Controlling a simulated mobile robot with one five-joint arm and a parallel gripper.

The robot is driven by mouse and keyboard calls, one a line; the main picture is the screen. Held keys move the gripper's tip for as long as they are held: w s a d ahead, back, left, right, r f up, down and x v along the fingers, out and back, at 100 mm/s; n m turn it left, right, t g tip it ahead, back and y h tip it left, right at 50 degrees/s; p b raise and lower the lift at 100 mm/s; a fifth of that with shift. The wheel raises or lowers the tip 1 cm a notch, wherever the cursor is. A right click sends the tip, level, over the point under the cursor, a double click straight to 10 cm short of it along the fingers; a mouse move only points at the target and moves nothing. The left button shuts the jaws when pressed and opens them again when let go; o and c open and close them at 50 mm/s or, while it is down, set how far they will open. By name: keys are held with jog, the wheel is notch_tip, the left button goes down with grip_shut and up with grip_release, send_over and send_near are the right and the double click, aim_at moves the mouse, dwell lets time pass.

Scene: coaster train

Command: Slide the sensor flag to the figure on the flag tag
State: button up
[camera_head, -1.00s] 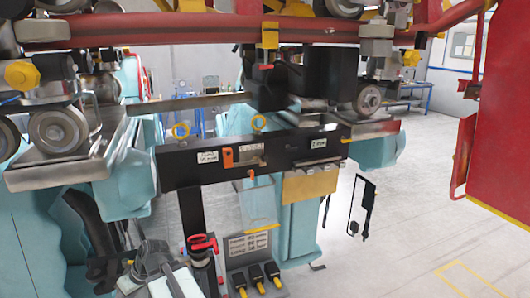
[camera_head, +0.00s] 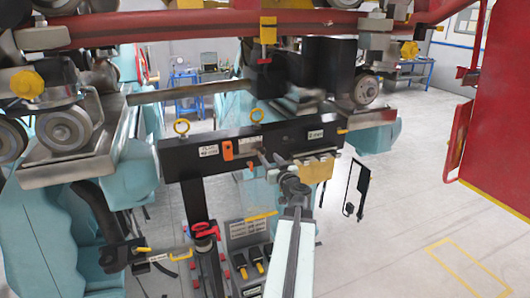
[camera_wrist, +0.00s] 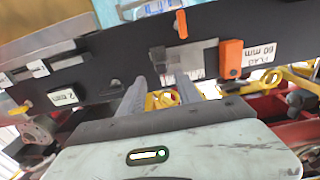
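A black bar (camera_head: 190,166) runs across the middle of the head view. An orange block (camera_head: 227,149), seemingly the sensor flag, sits beside the tag, and also shows in the wrist view (camera_wrist: 231,58). A pale scale strip (camera_wrist: 190,62) lies next to it, its figures unreadable. A smaller orange tab (camera_wrist: 181,22) is at the bar's edge. My gripper (camera_wrist: 161,82) is open and empty, close to the bar and apart from the orange block.
Another white tag (camera_head: 316,134) is at the bar's right end. A tan block (camera_head: 318,170) hangs below at right. A red-handled tool (camera_head: 205,230) and a grey panel (camera_head: 247,228) are below. Wheels and a red tube are above.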

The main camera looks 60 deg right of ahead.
aim_at(264, 153)
jog(key=x, duration=0.6)
jog(key=shift+w+d, duration=0.1)
jog(key=shift+w, duration=0.2)
grip_shut()
jog(key=shift+s, duration=0.1)
dwell(0.9)
